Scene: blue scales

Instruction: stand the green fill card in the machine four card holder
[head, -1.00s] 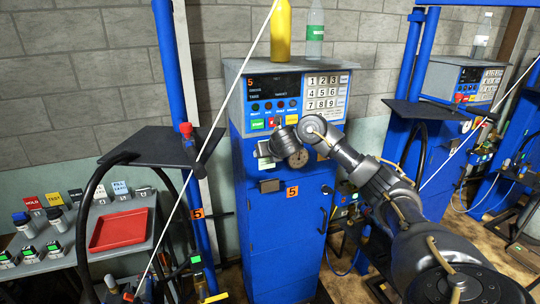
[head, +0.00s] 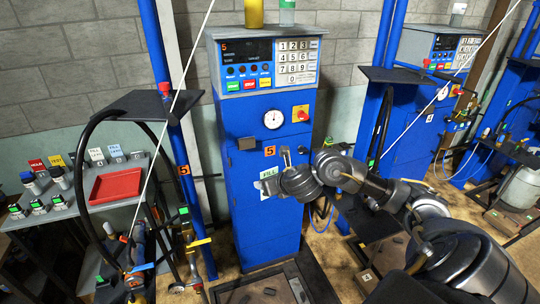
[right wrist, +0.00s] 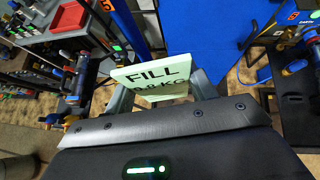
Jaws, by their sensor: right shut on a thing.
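The pale green fill card (right wrist: 152,72) stands up between the fingers of my right gripper (right wrist: 162,98), its FILL lettering facing the right wrist camera. The gripper's front body covers the card's lower part. In the head view my right gripper (head: 272,178) is in front of the lower door of machine five, and the card (head: 268,174) shows small and partly covered there. Machine four (head: 408,118) is the blue cabinet to the right, partly behind a blue post. I cannot make out its card holder. My left gripper is out of view.
Machine five (head: 270,225) has a small dark holder (head: 246,143) on its front. A grey bench at left carries a red tray (head: 116,186), cards and bottles. A blue post with a dark shelf (head: 398,75) stands between the machines. Dark floor scales lie below.

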